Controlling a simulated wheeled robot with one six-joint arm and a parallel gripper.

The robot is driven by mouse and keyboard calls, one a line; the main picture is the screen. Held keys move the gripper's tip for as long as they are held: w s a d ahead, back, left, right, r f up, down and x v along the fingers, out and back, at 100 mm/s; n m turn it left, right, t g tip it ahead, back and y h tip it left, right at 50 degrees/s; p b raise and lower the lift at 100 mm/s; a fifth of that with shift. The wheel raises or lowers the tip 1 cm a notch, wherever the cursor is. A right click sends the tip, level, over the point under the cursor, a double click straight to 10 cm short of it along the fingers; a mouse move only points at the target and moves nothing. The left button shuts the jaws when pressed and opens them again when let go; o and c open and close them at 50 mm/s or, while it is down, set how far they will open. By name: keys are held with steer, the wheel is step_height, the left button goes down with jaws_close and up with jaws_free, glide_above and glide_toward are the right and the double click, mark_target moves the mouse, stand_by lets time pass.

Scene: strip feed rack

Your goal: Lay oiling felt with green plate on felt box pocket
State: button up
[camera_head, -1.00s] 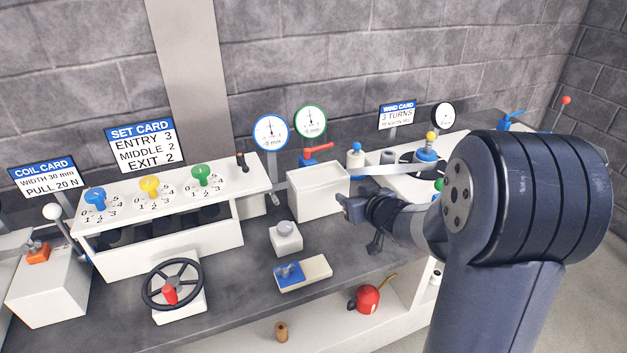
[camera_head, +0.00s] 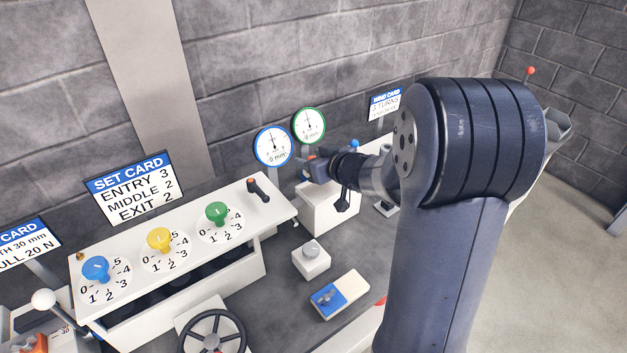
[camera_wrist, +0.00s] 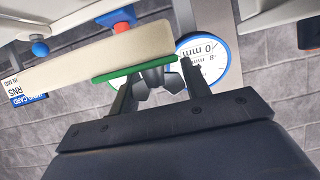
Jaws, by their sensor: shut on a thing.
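My gripper (camera_head: 310,170) is shut on the oiling felt, by a grey grip between its fingers, as the wrist view (camera_wrist: 155,82) shows. The felt (camera_wrist: 115,50) is a long cream slab with a green plate (camera_wrist: 148,70) along its gripper side. In the head view the held felt cannot be made out. There my gripper is at the top of a white box (camera_head: 335,210), partly covering it. I take this as the felt box; its pocket is hidden, and I cannot tell whether the felt touches it.
A blue-rimmed gauge (camera_head: 273,146) and a green-rimmed gauge (camera_head: 309,126) stand close behind my gripper. A red part (camera_wrist: 123,22) and a blue ball (camera_wrist: 39,48) show beyond the felt. A blue-and-cream block (camera_head: 340,295) and small white knob box (camera_head: 311,260) lie in front.

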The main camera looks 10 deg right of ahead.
steer(key=shift+f+b, duration=0.7)
steer(key=shift+f, duration=2)
steer(key=shift+f, duration=0.25)
steer(key=o, duration=1.1)
steer(key=shift+c, duration=0.2)
steer(key=shift+r, duration=0.1)
